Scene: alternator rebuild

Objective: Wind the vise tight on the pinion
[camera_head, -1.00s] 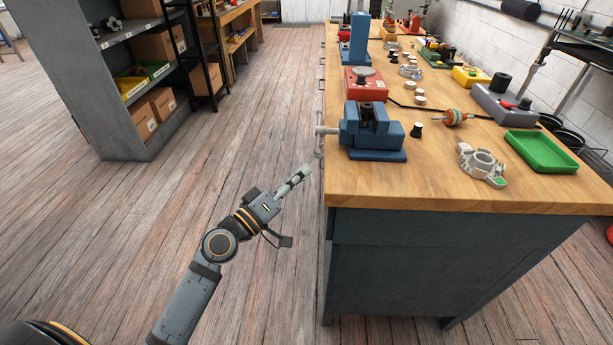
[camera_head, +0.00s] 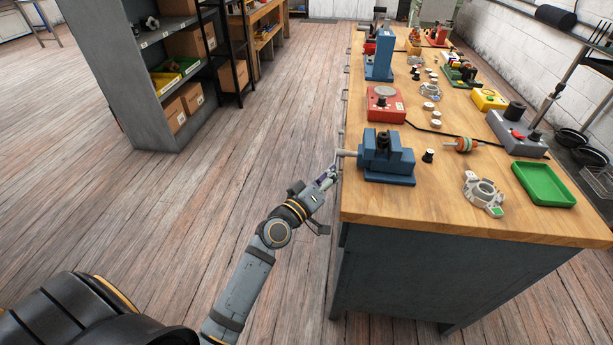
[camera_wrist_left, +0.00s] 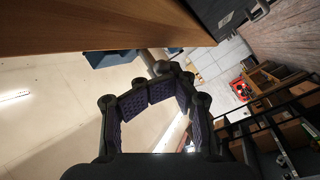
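The blue vise (camera_head: 400,160) stands at the left edge of the bench, with the dark pinion (camera_head: 383,140) upright in its jaws. Its pale screw and handle (camera_head: 345,153) stick out past the bench edge. My left gripper (camera_head: 331,173) is beside the bench, just below the handle; I cannot tell whether they touch. In the left wrist view the padded fingers (camera_wrist_left: 170,84) curve towards each other, with no object clear between them. Part of the blue vise (camera_wrist_left: 110,58) shows beyond. Whether the fingers are shut on the handle is unclear. My right gripper is out of view.
The bench top (camera_head: 440,205) has bare wood at its near end. A red device (camera_head: 385,105), a small black-topped part (camera_head: 428,156), a metal housing (camera_head: 482,193) and a green tray (camera_head: 543,184) are near the vise. Open floor lies left, before the grey shelf (camera_head: 150,100).

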